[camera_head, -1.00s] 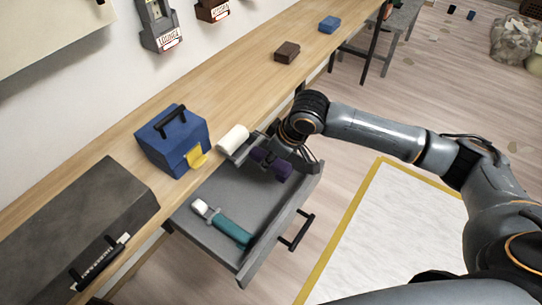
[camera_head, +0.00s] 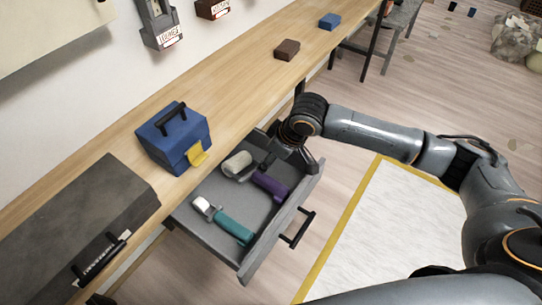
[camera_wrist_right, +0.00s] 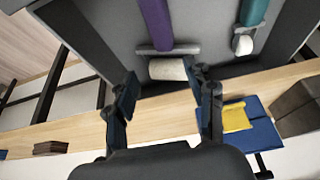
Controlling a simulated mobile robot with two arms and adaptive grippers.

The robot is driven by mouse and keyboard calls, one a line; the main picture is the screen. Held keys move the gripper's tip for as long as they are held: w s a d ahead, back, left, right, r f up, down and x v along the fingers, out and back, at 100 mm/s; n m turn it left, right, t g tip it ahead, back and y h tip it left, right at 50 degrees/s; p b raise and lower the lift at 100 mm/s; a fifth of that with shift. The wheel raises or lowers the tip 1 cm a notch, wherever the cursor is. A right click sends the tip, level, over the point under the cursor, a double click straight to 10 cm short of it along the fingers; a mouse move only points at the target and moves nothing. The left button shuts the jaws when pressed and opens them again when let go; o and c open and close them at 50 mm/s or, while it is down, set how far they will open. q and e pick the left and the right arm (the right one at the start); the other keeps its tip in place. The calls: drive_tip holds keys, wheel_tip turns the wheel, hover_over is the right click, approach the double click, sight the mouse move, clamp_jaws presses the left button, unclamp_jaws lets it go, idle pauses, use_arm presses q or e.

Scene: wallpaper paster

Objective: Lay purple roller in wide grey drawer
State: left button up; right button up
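The purple roller, with a purple handle (camera_head: 270,186) and a white roll (camera_head: 237,165), lies inside the open grey drawer (camera_head: 250,262), seemingly on its floor. It also shows in the right wrist view (camera_wrist_right: 155,22). A teal-handled roller (camera_head: 234,228) lies beside it in the same drawer, nearer the drawer's left side. My right gripper (camera_head: 277,161) is over the drawer's far right side, close to the purple roller. In the right wrist view its fingers (camera_wrist_right: 160,76) are spread, with the white roll seen beyond and between them. My left gripper is out of view.
A blue toolbox (camera_head: 172,137) with a yellow latch and a dark grey case (camera_head: 75,225) stand on the wooden bench (camera_head: 230,100) beside the drawer. A brown box (camera_head: 287,50) and a blue box (camera_head: 330,22) sit farther along. The drawer's handle (camera_head: 300,230) sticks out over open floor.

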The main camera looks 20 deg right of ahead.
drive_tip(key=v, duration=1.3)
drive_tip(key=shift+r, duration=0.15)
drive_tip(key=shift+w, duration=0.15)
